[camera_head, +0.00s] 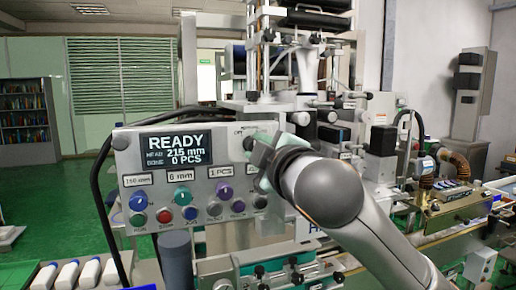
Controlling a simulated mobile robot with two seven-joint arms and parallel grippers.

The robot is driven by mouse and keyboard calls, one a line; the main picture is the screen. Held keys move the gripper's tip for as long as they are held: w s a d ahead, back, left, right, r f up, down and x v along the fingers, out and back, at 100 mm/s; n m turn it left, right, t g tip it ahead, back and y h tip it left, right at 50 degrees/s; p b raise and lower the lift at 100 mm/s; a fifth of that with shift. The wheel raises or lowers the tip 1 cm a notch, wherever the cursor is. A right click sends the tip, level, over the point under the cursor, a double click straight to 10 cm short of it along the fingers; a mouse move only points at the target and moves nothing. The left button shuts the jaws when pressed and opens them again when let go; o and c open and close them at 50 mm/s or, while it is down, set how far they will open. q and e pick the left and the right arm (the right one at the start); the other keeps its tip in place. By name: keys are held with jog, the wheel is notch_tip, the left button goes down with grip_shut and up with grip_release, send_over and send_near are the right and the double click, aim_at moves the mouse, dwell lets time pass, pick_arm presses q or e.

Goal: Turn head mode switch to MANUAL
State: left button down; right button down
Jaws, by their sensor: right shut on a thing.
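The control panel (128,160) is a light grey box facing me, with a lit display (177,146) reading READY, 215 mm, 0 PCS. The head mode switch appears to be the dark knob (248,143) at the panel's upper right, beside my fingers; the label near it is too small to read. My right gripper (262,150) is at this upper right part of the panel, its arm coming in from the lower right. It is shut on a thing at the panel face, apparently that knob. The fingers and wrist hide part of the switch. My left gripper is not in view.
Several coloured knobs and buttons, among them a green knob (182,196) and a red button (164,216), sit low on the panel. A grey cylinder (175,258) stands below it. White bottles (68,275) line the lower left. Machine parts crowd the right behind my arm.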

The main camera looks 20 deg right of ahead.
jog(key=c, duration=0.6)
grip_release()
jog(key=shift+s, duration=0.15)
jog(key=s+b, duration=0.2)
jog(key=s, duration=1)
jog(key=shift+s+d, duration=0.15)
jog(key=shift+d, duration=0.05)
